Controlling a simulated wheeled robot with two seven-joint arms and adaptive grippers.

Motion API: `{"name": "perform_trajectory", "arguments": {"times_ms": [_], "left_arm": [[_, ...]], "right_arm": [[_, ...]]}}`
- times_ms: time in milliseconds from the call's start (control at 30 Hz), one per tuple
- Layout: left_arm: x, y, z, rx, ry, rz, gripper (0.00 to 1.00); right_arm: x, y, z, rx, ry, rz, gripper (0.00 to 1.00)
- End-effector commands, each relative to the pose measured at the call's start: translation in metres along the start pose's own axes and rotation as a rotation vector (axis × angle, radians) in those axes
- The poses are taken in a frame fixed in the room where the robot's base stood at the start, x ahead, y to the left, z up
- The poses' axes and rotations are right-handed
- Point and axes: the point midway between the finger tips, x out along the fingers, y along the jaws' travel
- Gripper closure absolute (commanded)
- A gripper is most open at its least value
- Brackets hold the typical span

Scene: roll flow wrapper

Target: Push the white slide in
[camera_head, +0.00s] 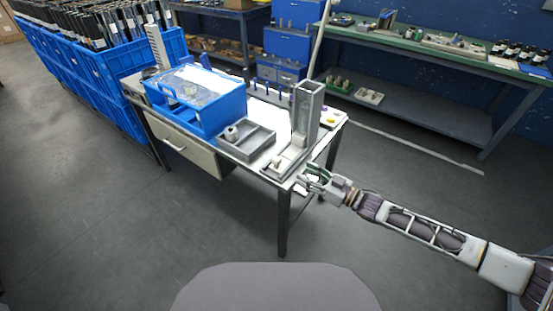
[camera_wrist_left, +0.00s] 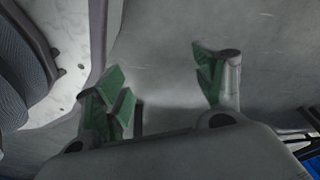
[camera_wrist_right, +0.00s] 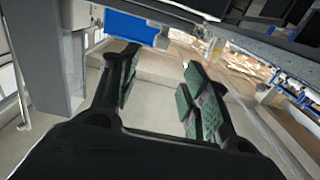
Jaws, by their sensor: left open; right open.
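The grey upright channel (camera_head: 307,112) of the wrapper stands at the right end of the table. At its foot is a pale block (camera_head: 284,164) on a light base, which looks like the white slide; its exact position is hard to tell at this size. My right gripper (camera_head: 311,181) is open and empty, just off the table's front right corner, beside the base. Its green-padded fingers (camera_wrist_right: 160,82) show apart in the right wrist view, and the slide cannot be made out there. My left gripper (camera_wrist_left: 162,78) is open and empty above bare floor, outside the head view.
On the table (camera_head: 231,153) stand a blue bin (camera_head: 211,115) with a clear top and a grey tray (camera_head: 246,140) holding a small round part. Blue crates (camera_head: 85,72) stand at the left. A green-topped bench (camera_head: 432,42) is behind. The floor in front is clear.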

Motion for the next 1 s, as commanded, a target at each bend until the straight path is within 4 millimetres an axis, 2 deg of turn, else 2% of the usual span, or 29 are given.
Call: {"name": "perform_trajectory", "arguments": {"times_ms": [600,1000], "left_arm": [[-0.009,0.005,-0.016,0.000,0.000,0.007,0.31],[-0.017,0.010,-0.013,0.001,-0.024,0.014,0.31]], "right_arm": [[0.059,0.000,0.000,-0.001,0.001,-0.001,0.54],[0.100,0.000,0.000,-0.001,0.001,-0.001,0.54]]}}
